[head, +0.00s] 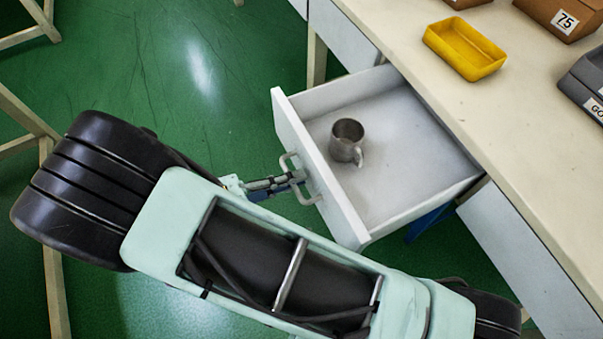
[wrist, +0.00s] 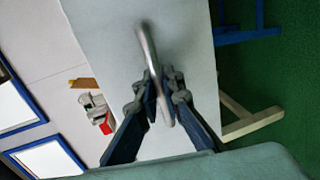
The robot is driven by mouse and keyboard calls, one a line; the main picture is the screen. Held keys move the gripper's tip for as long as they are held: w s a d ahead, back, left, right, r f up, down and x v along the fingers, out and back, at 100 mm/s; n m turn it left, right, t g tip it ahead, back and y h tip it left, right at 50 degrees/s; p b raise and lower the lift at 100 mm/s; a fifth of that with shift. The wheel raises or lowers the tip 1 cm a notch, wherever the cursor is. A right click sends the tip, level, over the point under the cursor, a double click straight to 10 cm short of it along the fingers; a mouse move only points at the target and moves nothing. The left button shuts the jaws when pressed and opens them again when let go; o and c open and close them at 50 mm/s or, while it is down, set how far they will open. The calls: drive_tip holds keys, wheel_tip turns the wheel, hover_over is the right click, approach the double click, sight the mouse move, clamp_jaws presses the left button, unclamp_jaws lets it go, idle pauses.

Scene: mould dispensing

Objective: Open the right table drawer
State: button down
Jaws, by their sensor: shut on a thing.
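The white drawer (head: 400,190) stands pulled out from under the table, and its inside is in view from above in the head view. A grey metal mug (head: 347,140) stands upright inside it, near the front panel. The drawer's metal handle (head: 301,180) is on the outside of the front panel. My gripper (head: 295,178) is shut on the handle; in the wrist view my gripper's fingers (wrist: 162,98) close around the handle bar (wrist: 150,50) in front of the white drawer front (wrist: 190,50).
On the cream table top (head: 440,30) are a yellow tray (head: 465,50), a cardboard box (head: 560,15) labelled 75 and a grey bin (head: 585,80). Wooden frame legs (head: 45,160) stand at the left. Green floor (head: 200,70) lies open beyond the drawer front.

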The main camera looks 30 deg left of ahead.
drive_tip(key=shift+a, duration=0.1)
drive_tip(key=c, duration=2)
unclamp_jaws()
drive_tip(key=shift+c, duration=0.2)
drive_tip(key=v, duration=1.2)
drive_tip(key=shift+s, duration=0.1)
